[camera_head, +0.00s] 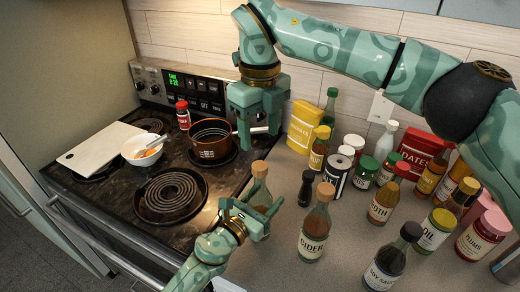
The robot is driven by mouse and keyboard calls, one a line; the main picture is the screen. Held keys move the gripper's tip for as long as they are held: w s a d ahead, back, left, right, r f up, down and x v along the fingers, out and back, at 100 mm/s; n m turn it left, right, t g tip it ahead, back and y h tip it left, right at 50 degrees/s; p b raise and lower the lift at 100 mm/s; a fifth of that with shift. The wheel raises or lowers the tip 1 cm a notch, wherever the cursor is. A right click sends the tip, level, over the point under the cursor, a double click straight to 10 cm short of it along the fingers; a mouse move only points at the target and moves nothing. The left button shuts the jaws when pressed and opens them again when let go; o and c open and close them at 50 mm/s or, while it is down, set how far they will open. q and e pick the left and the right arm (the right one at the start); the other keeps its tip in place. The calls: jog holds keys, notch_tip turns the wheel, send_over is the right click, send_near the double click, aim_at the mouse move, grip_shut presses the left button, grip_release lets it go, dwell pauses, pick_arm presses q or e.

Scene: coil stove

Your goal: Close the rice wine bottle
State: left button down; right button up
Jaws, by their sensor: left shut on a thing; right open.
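A glass bottle with a tan cork-like top (260,184) stands at the right edge of the stove. Its label is hidden, so I cannot read whether it is the rice wine. My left gripper (250,212) is shut on this bottle, low around its body. The tan top sits on the bottle's neck, but I cannot tell how firmly. My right gripper (259,140) is open, pointing down above and behind the bottle, apart from its top in the picture. No label reading rice wine is legible.
A copper pot (211,150) stands on the stove (120,195), its handle passing near my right gripper. A cider bottle (315,232), a small dark bottle (306,188) and many condiments crowd the counter at right. A white bowl (142,150) and a board (97,146) are at left.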

jog(key=shift+r, duration=1.7)
pick_arm(q)
jog(key=shift+c, duration=1.8)
grip_release()
jog(key=shift+s+a, duration=0.1)
jog(key=shift+s+a, duration=0.2)
jog(key=shift+s, duration=0.05)
jog(key=b+v, duration=0.1)
jog(key=v, duration=1.4)
jog(key=shift+s+a, duration=0.15)
pick_arm(e)
jog(key=shift+f, duration=0.7)
